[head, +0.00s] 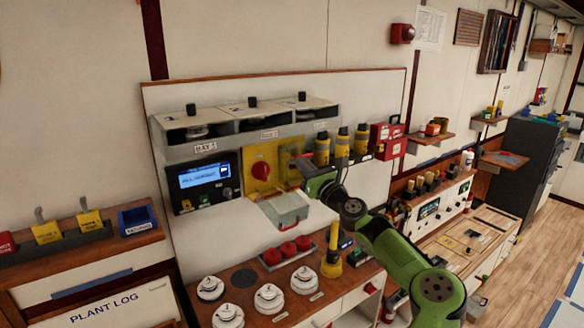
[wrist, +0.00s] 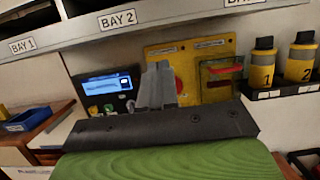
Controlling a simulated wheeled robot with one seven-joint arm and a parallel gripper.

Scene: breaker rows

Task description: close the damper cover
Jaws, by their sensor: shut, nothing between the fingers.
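A clear greenish cover (head: 284,208) with a red handle juts out, tipped downward, below the yellow panels in the head view. It looks like the damper cover, standing open, but no readable label confirms this. The left yellow panel (head: 261,171) carries a red rotary knob (head: 262,170). My gripper (wrist: 160,84) is shut and empty, in front of the panels. In the head view its fingertips are hard to make out.
Three bays (head: 247,118) with black-knobbed lids sit above. A blue display (head: 205,176) is at left, yellow-black canisters (head: 342,142) at right.

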